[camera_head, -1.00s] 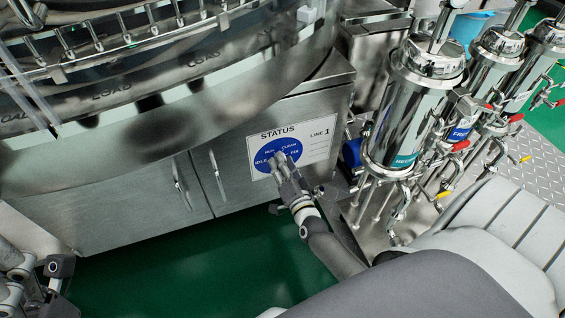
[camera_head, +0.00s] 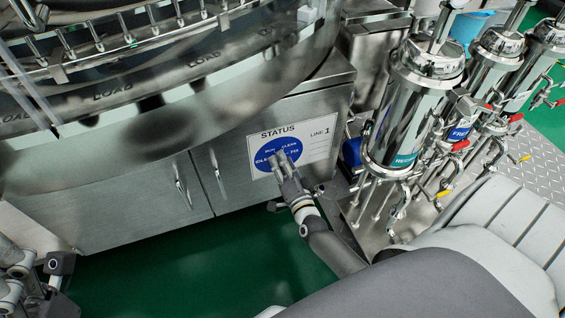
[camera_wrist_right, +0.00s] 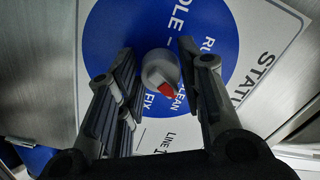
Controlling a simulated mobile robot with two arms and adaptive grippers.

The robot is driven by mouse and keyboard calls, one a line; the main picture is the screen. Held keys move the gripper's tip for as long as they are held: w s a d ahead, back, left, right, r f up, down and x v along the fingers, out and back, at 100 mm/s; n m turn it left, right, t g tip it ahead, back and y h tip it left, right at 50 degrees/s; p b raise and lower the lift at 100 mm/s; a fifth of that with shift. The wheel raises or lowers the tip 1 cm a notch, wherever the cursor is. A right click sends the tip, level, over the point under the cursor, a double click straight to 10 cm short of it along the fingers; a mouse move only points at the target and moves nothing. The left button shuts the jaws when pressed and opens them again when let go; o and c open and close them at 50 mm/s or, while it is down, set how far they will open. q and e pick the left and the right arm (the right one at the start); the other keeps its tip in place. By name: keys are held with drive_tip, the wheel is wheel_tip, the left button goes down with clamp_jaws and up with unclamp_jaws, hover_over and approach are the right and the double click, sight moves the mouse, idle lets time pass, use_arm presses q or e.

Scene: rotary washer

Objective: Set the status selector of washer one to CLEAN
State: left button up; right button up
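The status sign (camera_head: 318,148) of line 1 is on the cabinet front, with a blue dial disc (camera_head: 285,143) marked RUN, CLEAN, IDLE and FIX. The selector, a grey knob with a red mark (camera_wrist_right: 160,70), shows in the right wrist view. The red mark lies on the side towards CLEAN and FIX; its exact setting is unclear. My right gripper (camera_head: 284,161) is at the disc, its fingers apart on either side of the knob. In the head view it hides the knob. My left gripper (camera_head: 48,278) shows only partly at the lower left edge.
The round steel washer (camera_head: 150,100) with LOAD labels overhangs the cabinet at the upper left. Steel filter housings (camera_head: 405,115) with pipes and valves stand right of the sign. The green floor below the cabinet is clear.

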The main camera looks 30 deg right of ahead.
drive_tip(key=shift+o, duration=1.4)
drive_tip(key=v, duration=1.2)
